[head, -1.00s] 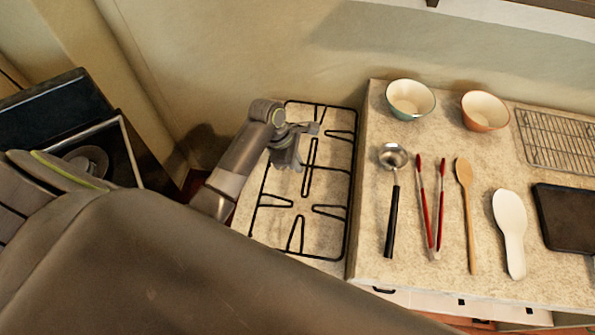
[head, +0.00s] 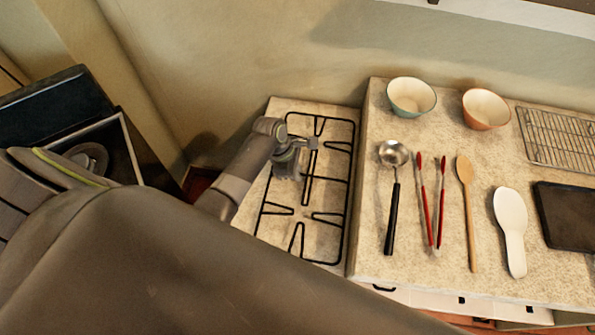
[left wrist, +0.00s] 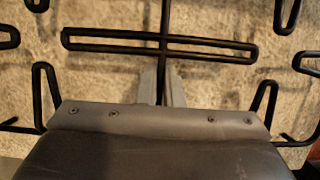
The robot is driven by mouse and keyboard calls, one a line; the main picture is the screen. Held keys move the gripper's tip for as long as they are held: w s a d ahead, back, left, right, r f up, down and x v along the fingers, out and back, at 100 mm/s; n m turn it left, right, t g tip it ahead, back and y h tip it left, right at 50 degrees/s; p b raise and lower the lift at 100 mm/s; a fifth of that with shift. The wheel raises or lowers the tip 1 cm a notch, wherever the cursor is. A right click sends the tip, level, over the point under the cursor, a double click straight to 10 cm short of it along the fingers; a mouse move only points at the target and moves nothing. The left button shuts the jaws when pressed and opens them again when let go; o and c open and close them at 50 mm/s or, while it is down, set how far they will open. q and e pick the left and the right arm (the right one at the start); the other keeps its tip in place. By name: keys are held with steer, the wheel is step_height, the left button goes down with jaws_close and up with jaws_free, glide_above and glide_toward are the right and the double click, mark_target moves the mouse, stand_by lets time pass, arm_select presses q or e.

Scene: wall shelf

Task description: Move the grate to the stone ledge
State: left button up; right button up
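The grate (head: 348,181), a black wire frame with inward prongs, is over the pale stone ledge (head: 276,108) left of the counter. It looks level and roughly within the ledge's outline; I cannot tell whether it touches the stone. My left gripper (head: 298,160) is at its middle. In the left wrist view, the grey fingertips (left wrist: 163,88) lie close on both sides of the grate's central bar (left wrist: 163,60) and appear shut on it. My wrist hides the near part of the grate there. My right gripper is not in view.
The counter (head: 370,240) on the right holds two bowls (head: 411,97), a ladle (head: 392,200), red tongs (head: 441,200), wooden and white spoons, a wire rack (head: 560,138) and a dark tray (head: 570,215). The wall is behind the ledge. A dark open box (head: 120,145) stands left.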

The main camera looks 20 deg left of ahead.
arm_select(q)
steer(key=o, duration=0.4)
steer(key=shift+o, duration=0.2)
steer(key=shift+r, duration=0.15)
steer(key=v, duration=1.2)
steer(key=shift+p, duration=0.3)
steer(key=shift+r, duration=0.1)
